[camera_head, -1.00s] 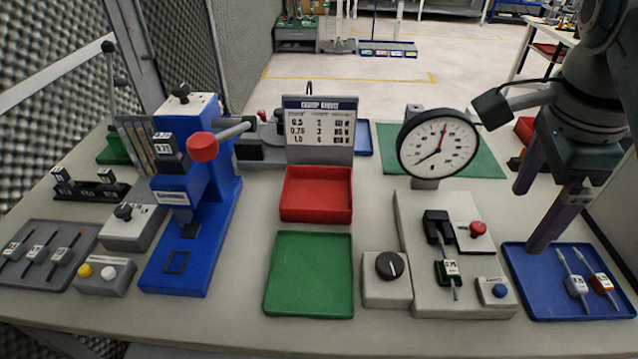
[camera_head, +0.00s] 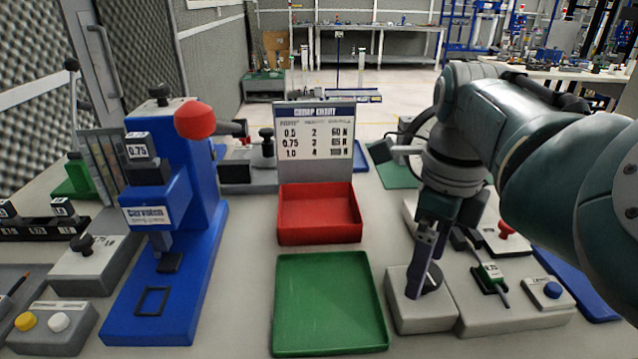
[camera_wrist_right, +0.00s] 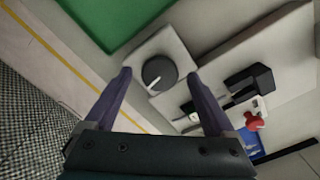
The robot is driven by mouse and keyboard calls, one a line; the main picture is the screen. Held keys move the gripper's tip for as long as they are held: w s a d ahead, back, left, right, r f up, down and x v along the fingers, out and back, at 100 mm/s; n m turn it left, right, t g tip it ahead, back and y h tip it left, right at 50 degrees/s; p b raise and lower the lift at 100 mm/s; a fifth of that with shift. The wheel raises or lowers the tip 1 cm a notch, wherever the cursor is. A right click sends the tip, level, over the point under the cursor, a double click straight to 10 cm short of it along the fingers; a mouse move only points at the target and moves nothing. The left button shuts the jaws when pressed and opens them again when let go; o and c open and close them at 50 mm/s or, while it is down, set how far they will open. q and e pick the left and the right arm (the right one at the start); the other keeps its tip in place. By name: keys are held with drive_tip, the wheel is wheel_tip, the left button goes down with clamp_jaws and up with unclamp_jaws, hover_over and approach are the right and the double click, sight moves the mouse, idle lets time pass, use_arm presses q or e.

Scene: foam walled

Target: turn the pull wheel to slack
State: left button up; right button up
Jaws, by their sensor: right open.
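The pull wheel is a round black knob (camera_wrist_right: 159,73) with a white pointer line, on a light grey box (camera_head: 405,318). In the wrist view it lies between my right gripper's spread fingertips (camera_wrist_right: 159,76), with gaps on both sides. In the head view my right gripper (camera_head: 421,285) points down over the box, and its fingers hide much of the wheel (camera_head: 434,278). Whether the fingertips are level with the wheel or above it I cannot tell. The tester base (camera_head: 490,318) beside it holds a terminal with a wire (camera_head: 490,273). My arm mostly hides the dial gauge. My left gripper is not shown.
A green tray (camera_head: 330,347) lies left of the wheel's box, with a red bin (camera_head: 320,238) behind. A blue button (camera_head: 552,290) and a red knob (camera_head: 505,230) stand to the right. A blue crimp press (camera_head: 150,325) stands at left.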

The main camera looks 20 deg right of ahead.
drive_tip(key=shift+f, duration=0.6)
drive_tip(key=c, duration=1.4)
